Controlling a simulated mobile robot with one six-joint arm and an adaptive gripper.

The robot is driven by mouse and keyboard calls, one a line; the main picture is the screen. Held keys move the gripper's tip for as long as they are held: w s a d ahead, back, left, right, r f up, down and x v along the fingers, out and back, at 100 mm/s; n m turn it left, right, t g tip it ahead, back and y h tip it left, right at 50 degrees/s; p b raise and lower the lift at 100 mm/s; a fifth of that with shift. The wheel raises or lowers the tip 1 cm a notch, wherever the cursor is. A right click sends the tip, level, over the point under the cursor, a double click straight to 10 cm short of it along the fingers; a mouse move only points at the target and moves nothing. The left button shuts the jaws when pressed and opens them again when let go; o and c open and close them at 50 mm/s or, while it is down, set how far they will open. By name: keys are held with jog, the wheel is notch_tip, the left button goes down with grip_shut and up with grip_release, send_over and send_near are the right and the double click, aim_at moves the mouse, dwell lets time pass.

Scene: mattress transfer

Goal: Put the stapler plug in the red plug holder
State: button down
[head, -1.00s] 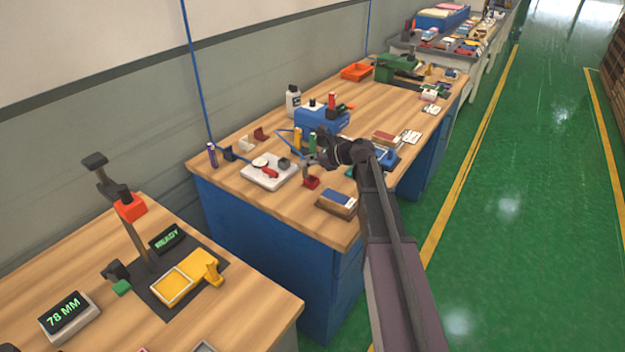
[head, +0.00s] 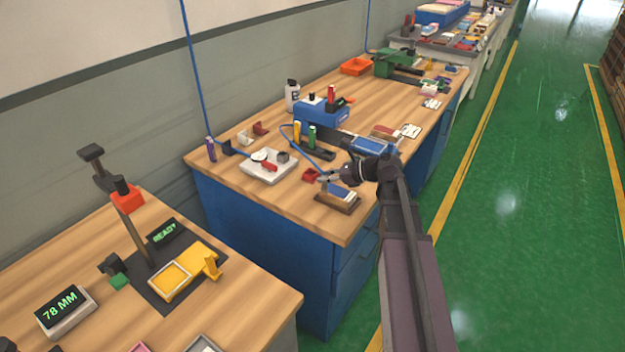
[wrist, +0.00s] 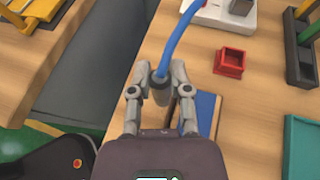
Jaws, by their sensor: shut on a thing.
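My gripper (wrist: 159,84) is shut on a dark grey plug (wrist: 159,92) with a thick blue cable running up from it in the wrist view. In the head view my gripper (head: 327,178) is above the bench's front part, beside the block with a blue top (head: 340,191). The red plug holder (wrist: 229,62), a small square open socket, looks empty. It stands up and right of the plug in the wrist view, apart from it. In the head view the red holder (head: 310,175) is just left of my gripper. The plug's lower end is hidden by the gripper.
A white tray (head: 262,172) stands left of the holder, and a dark rack (head: 318,152) with yellow and green items behind it. The blue-topped block (wrist: 207,112) lies under the gripper's right side. The bench's front edge is near. A teal tray (wrist: 303,145) is at right.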

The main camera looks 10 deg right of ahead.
jog(key=shift+s+d+f, duration=0.1)
jog(key=shift+s+d, duration=0.1)
jog(key=shift+s, duration=0.4)
jog(key=shift+w, duration=0.1)
jog(key=w+a+f+b, duration=0.1)
jog(key=w+a, duration=0.1)
jog(key=w, duration=1.3)
jog(key=shift+w+f+b, duration=0.25)
jog(key=shift+w+b, duration=0.05)
jog(key=shift+w, duration=0.05)
jog(key=shift+f+b, duration=1.75)
jog(key=shift+f, duration=0.05)
jog(key=shift+f, duration=0.15)
jog(key=c, duration=0.6)
grip_release()
